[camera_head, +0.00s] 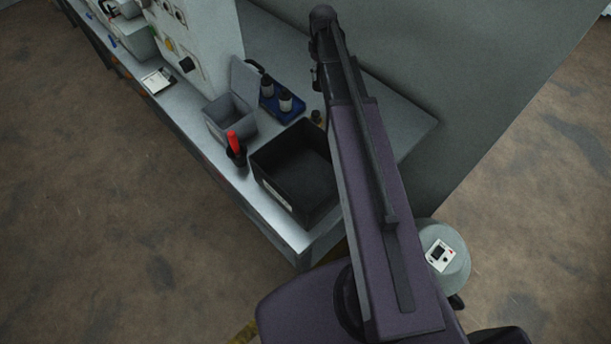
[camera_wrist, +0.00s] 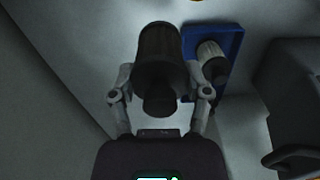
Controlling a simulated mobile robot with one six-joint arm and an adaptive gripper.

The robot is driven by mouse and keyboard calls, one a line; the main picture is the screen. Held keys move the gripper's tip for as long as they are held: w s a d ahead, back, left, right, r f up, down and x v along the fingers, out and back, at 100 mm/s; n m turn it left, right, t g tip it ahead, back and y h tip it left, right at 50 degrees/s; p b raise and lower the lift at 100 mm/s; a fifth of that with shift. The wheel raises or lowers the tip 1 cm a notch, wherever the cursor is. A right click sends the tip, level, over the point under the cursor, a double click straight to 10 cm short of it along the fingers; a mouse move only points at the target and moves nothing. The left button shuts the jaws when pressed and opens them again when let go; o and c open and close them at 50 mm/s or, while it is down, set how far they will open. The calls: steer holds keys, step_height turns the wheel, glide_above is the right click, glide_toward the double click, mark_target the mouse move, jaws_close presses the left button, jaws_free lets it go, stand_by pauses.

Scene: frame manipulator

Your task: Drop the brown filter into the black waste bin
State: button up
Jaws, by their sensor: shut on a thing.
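The brown filter (camera_wrist: 158,58), a dark ribbed cylinder with a narrower neck, is between the two fingers of my gripper (camera_wrist: 162,88) in the wrist view. My gripper is shut on it. The black waste bin (camera_head: 276,186) is an open dark box at the near end of the bench in the head view, left of my arm; its visible inside looks empty. My arm covers its right side. In the head view my gripper is mostly hidden by my arm. A small brown piece (camera_head: 316,116) shows beside the arm; I cannot tell whether it is the held filter.
A blue tray (camera_head: 270,103) with white-and-black cylinders is behind the bin; it also shows in the wrist view (camera_wrist: 226,37). A grey wall (camera_head: 420,60) rises behind the bench.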

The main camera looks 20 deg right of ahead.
stand_by(0.4)
step_height(320, 180, up, 6)
steer(key=p, duration=0.6)
steer(key=shift+r, duration=0.25)
steer(key=shift+s+f, duration=0.1)
steer(key=shift+s, duration=0.05)
